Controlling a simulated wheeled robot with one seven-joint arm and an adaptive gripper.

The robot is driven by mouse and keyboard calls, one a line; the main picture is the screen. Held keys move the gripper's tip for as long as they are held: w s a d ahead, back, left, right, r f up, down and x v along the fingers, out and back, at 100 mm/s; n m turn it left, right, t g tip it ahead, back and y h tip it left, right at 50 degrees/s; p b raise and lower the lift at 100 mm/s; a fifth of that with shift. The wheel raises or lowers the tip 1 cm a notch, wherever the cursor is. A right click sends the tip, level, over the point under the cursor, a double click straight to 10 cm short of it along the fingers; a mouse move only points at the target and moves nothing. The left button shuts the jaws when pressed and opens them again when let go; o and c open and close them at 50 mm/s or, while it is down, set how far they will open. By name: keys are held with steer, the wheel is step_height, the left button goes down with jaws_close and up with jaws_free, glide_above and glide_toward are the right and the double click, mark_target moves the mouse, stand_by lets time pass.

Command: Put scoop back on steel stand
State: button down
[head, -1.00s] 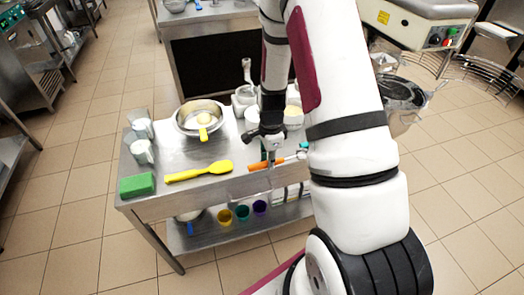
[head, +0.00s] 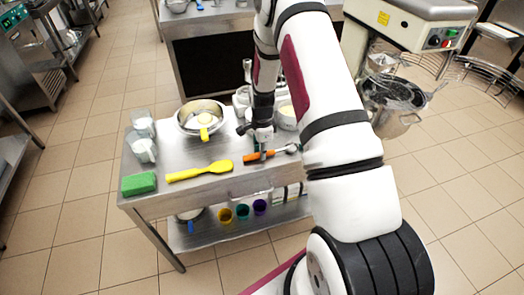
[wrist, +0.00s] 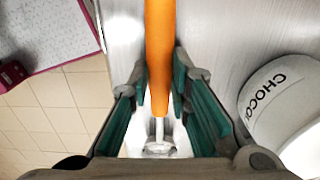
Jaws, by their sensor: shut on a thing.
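The scoop has an orange handle (head: 257,156) and a small metal head (head: 292,148). It is at the right part of the steel table (head: 160,205) in the head view. My gripper (head: 263,152) is at the handle there. In the wrist view, the orange handle (wrist: 160,50) runs between the green-padded fingers of my gripper (wrist: 160,105), which is shut on it. The metal end shows below the handle. I cannot tell whether the scoop touches the table. I cannot pick out the steel stand with certainty; my arm hides part of the table's right side.
A yellow spatula (head: 200,171), a green block (head: 139,184), glass jugs (head: 143,150) and a steel pan (head: 188,127) stand to the left. A white tub lettered "CHOCO" (wrist: 285,105) is close on the right of my gripper. Coloured cups (head: 242,212) are on the lower shelf.

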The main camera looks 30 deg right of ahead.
steer(key=shift+f, duration=0.15)
steer(key=c, duration=1.5)
jaws_free()
steer(key=s+a+r+n+t+b, duration=0.1)
steer(key=a+r+n, duration=0.15)
steer(key=r, duration=0.95)
steer(key=s+a+r+n+b, duration=0.1)
steer(key=a+r+n, duration=0.15)
steer(key=r, duration=0.95)
steer(key=s+a+r+n+t, duration=0.3)
steer(key=s+a+r+n, duration=0.65)
steer(key=s+r, duration=0.4)
steer(key=s+a+n, duration=0.1)
steer(key=s+n, duration=0.1)
steer(key=s, duration=0.1)
steer(key=s+a+r+n, duration=0.1)
steer(key=s+n, duration=0.1)
steer(key=s, duration=0.1)
steer(key=s+r+n+t, duration=0.1)
steer(key=s+n, duration=0.1)
steer(key=s, duration=0.1)
steer(key=shift+s+a+r+n, duration=0.1)
steer(key=shift+s+a+n, duration=0.25)
steer(key=shift+s+a, duration=0.05)
